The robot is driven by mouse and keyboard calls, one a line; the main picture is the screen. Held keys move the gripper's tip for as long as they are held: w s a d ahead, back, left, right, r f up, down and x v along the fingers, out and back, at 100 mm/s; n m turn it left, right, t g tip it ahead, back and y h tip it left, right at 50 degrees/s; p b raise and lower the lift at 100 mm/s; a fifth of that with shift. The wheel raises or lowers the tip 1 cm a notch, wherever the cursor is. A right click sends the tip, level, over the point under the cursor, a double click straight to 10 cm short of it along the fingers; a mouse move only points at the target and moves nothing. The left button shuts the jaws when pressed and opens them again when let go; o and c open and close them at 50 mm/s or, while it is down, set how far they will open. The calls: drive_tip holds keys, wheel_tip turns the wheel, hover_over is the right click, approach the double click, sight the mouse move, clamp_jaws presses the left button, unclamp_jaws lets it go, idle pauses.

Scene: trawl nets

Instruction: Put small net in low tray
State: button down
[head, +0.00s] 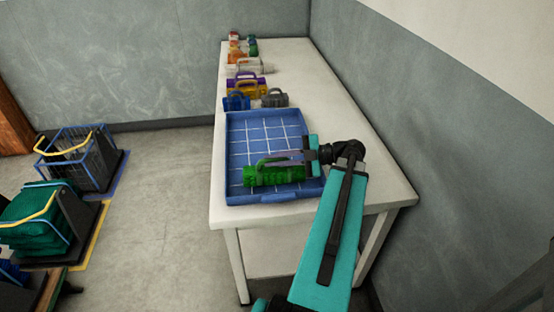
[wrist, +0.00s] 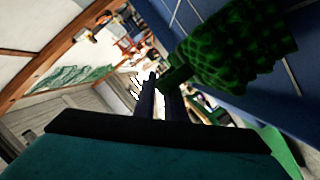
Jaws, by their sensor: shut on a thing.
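A small green net roll (head: 274,175) with a handle is at the near end of the blue low tray (head: 257,122), inside its outline. My gripper (head: 285,159) comes in from the right and is shut on the net's handle. In the wrist view, the fingers (wrist: 160,90) meet the dark handle, and the net (wrist: 238,48) shows at the upper right against the blue tray. I cannot tell whether the net touches the tray floor. The tray has white grid lines and no other thing shows in it.
The tray stands at the near end of a long white table (head: 318,84). Beyond it are blue and grey rolls (head: 256,100), orange and purple ones (head: 247,83), and more farther back. On the floor at left stand a blue crate (head: 80,158) and a stack of green nets (head: 38,212).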

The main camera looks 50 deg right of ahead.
drive_tip(key=shift+f, duration=0.45)
drive_tip(key=c, duration=1.8)
unclamp_jaws()
drive_tip(key=shift+b+v, duration=1.35)
drive_tip(key=shift+v, duration=4.65)
